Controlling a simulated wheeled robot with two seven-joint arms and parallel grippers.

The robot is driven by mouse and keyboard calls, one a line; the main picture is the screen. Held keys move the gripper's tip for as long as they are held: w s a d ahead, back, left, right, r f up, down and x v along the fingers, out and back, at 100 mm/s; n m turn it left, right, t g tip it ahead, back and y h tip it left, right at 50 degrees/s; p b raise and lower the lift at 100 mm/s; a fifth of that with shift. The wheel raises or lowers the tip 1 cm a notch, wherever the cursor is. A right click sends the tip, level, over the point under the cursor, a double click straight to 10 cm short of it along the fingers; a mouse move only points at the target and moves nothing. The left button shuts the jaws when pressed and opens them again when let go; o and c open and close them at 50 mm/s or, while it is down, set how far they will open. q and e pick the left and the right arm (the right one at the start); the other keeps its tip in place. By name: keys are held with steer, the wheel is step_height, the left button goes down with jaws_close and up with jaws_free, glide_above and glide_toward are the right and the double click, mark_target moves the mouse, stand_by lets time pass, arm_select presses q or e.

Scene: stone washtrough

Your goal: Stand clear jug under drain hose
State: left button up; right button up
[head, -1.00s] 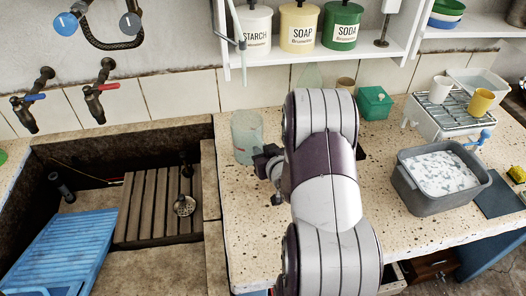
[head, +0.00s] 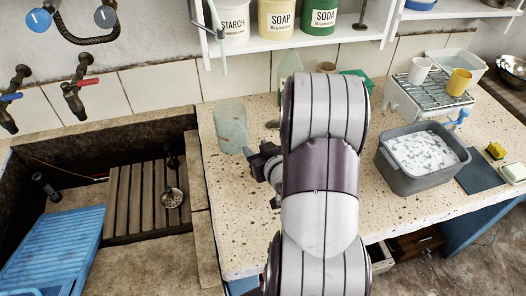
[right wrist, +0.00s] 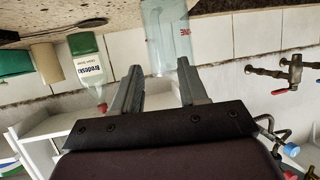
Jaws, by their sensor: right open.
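The clear jug (head: 230,125) is a pale, see-through cylinder standing upright on the speckled counter, just right of the stone trough. A thin grey-green hose (head: 218,45), which looks like the drain hose, hangs at the left end of the shelf, above and behind the jug. My right gripper (head: 262,168) is open and empty, nearer to me and to the right of the jug. In the right wrist view, which is upside down, the jug (right wrist: 170,38) shows beyond the open fingertips (right wrist: 160,82). My left gripper is not in view.
The trough holds a slatted wooden rack (head: 140,200) and a blue ridged board (head: 55,245). Labelled canisters (head: 277,18) stand on the shelf. A bottle (right wrist: 88,68) and a green box (head: 357,78) are behind my arm. A grey basin (head: 425,175) is to the right.

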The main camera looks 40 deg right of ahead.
steer(key=s+a+n+g+y, duration=0.2)
steer(key=a+g, duration=0.4)
steer(key=a, duration=0.4)
steer(key=s+a+n+g+y, duration=0.1)
steer(key=s+a+g, duration=0.4)
steer(key=a, duration=0.5)
steer(key=shift+s+f+n+g+y, duration=0.25)
steer(key=shift+f+n+g+y, duration=0.15)
steer(key=shift+y, duration=0.1)
steer(key=shift+w+d+f, duration=0.1)
steer(key=shift+w+d, duration=0.1)
steer(key=shift+w, duration=0.05)
